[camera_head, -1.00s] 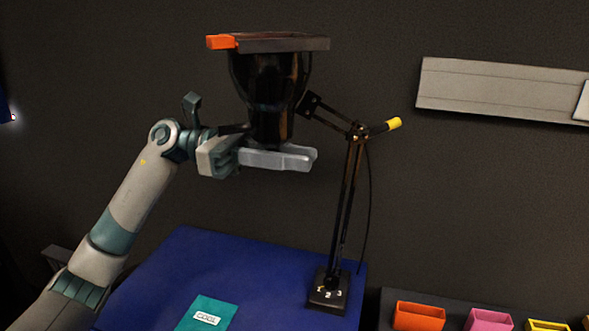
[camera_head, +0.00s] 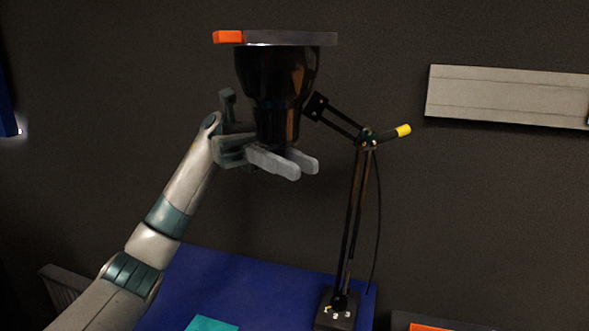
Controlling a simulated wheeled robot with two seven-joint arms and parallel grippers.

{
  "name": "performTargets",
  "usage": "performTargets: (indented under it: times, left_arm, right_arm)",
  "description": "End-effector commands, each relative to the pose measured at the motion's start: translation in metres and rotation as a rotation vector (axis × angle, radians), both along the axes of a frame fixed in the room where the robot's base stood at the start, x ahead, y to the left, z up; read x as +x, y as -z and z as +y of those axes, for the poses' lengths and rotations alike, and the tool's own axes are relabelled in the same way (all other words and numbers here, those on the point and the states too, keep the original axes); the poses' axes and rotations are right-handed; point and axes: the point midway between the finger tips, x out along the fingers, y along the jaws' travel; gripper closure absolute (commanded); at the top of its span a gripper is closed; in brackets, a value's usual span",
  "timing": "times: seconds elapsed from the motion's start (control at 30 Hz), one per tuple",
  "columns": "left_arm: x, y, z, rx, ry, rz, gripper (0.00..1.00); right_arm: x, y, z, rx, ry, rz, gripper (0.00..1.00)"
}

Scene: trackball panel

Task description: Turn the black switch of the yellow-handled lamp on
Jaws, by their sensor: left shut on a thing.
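A black desk lamp stands on the table, with a thin jointed arm (camera_head: 354,215) and a yellow-tipped handle (camera_head: 403,131) at its elbow. Its glossy black head (camera_head: 278,75) is turned upward and narrows at the bottom. My left gripper (camera_head: 294,166) comes from the left and is shut on this narrow lower end, with a grey finger on either side. The lamp's black base (camera_head: 336,312) carries a dark knob (camera_head: 340,299) and several pale marks, too small to read. I cannot tell how the switch is set. My right gripper is out of view.
A dark bar (camera_head: 290,38) with an orange block (camera_head: 227,37) at its left end lies across the lamp head. The blue table top (camera_head: 240,285) holds a teal card (camera_head: 212,324). An orange bin (camera_head: 430,327) shows at the bottom edge. A grey panel (camera_head: 505,95) hangs on the wall.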

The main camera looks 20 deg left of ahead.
Motion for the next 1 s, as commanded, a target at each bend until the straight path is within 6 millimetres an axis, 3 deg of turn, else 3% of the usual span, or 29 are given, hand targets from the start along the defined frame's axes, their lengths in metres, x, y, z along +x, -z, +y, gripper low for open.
performTargets:
  times: [0.43,0.47,0.5,0.53,1.0]
  left_arm:
    - [-0.0003,0.0003,0.0002,0.002,0.013,0.000,1.00]
    - [-0.0003,0.0003,0.0002,0.002,0.013,0.000,0.75]
    - [-0.0003,0.0003,0.0002,0.002,0.013,0.000,0.65]
    - [-0.0003,0.0003,0.0002,0.002,0.013,0.000,0.63]
    - [0.0033,0.0005,0.0047,0.001,0.011,0.001,0.63]
  right_arm:
    - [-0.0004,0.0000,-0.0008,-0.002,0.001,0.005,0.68]
    - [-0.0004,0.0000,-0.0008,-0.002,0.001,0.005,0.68]
    - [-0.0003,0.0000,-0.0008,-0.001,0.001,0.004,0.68]
    - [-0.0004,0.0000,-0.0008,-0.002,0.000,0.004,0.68]
    - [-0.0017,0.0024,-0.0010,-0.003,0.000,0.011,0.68]
